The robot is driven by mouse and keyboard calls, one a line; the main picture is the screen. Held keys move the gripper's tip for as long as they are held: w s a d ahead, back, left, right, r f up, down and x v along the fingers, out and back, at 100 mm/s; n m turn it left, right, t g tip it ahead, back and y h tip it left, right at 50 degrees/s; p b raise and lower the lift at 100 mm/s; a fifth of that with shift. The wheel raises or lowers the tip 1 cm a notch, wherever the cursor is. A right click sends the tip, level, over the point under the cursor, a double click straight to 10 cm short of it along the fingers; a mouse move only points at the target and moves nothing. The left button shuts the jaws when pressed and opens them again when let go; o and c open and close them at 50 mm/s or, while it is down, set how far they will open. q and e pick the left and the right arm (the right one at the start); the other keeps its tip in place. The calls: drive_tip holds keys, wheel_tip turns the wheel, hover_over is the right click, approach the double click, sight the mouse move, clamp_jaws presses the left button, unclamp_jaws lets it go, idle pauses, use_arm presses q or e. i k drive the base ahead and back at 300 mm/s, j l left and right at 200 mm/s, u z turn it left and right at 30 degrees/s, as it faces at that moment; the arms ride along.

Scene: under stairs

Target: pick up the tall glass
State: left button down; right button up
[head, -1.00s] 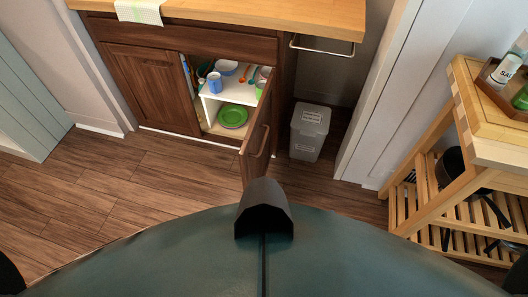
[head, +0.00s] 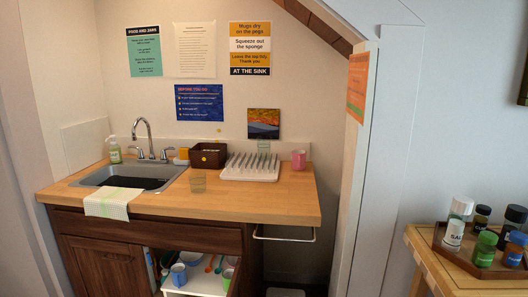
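A clear, faintly tinted glass (head: 198,182) stands upright on the wooden counter (head: 270,205), to the right of the sink and in front of a dark brown box. A second small clear glass (head: 264,147) shows partly behind the white dish rack, near the wall. I cannot tell from here which of the two is the taller. Neither of my grippers is in view, and nothing is seen touching either glass.
The sink (head: 140,182) has a soap bottle (head: 114,150) beside it. The dish rack (head: 250,170) and pink mug (head: 299,159) stand at the back. The cabinet below is open, with cups on a shelf (head: 198,284). A bottle tray (head: 470,253) is at right.

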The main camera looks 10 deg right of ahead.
sight(263, 142)
drive_tip(key=i+j+u, duration=0.15)
drive_tip(key=j+u, duration=0.25)
drive_tip(key=i+j+u, duration=0.1)
drive_tip(key=u, duration=0.35)
drive_tip(key=i+j+u, duration=0.1)
drive_tip(key=i+u, duration=0.3)
drive_tip(key=i+j+u, duration=0.1)
drive_tip(key=u, duration=0.35)
drive_tip(key=i+z, duration=0.45)
drive_tip(key=i, duration=0.15)
drive_tip(key=i+j+z, duration=0.4)
drive_tip(key=i+l, duration=0.05)
drive_tip(key=i, duration=0.1)
